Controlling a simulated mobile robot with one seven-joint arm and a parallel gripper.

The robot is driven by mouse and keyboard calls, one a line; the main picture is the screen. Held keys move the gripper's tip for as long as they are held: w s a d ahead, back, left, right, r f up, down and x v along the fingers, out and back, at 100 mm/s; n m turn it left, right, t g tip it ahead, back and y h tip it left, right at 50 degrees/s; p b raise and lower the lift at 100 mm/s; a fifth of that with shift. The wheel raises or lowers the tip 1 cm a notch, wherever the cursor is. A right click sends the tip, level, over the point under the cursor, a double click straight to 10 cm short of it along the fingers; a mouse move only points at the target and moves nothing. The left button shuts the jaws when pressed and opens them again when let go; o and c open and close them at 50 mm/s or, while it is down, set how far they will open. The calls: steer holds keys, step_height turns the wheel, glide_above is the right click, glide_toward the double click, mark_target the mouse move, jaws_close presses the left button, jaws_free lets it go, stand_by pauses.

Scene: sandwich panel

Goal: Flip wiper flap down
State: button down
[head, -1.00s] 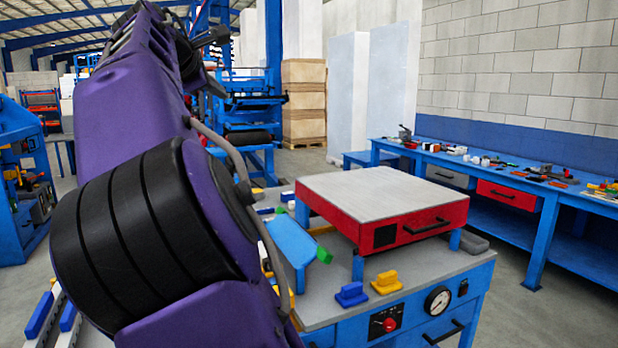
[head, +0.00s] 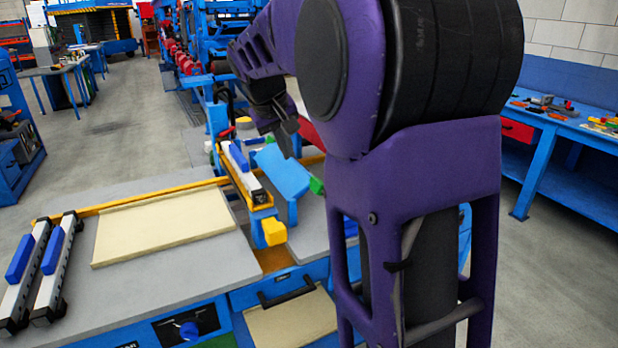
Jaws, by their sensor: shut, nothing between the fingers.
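A light blue tilted plate (head: 282,172), which looks like the wiper flap, stands near the middle of the bench in the head view. A green tab (head: 317,186) sticks out at its lower right. My gripper (head: 288,148) is shut and empty at the far upper edge of the plate, pointing down. Whether it touches the plate I cannot tell. My purple arm hides the bench to the right of the plate.
A yellow rail with a yellow block (head: 274,231) runs left of the plate. A cream panel (head: 165,226) lies on the grey bench top, with two blue-handled bars (head: 42,270) at its left. A blue side bench (head: 560,125) stands at the right.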

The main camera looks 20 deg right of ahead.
steer(key=b, duration=0.2)
glide_toward(312, 187)
step_height(312, 187, down, 3)
steer(key=w+a, duration=0.2)
steer(key=shift+d+f, duration=0.35)
steer(key=shift+d, duration=0.3)
steer(key=shift+d+f, duration=0.35)
steer(key=shift+d, duration=0.3)
steer(key=shift+d+f, duration=0.35)
steer(key=shift+d, duration=0.3)
steer(key=shift+d+p, duration=0.1)
steer(key=shift+p, duration=0.2)
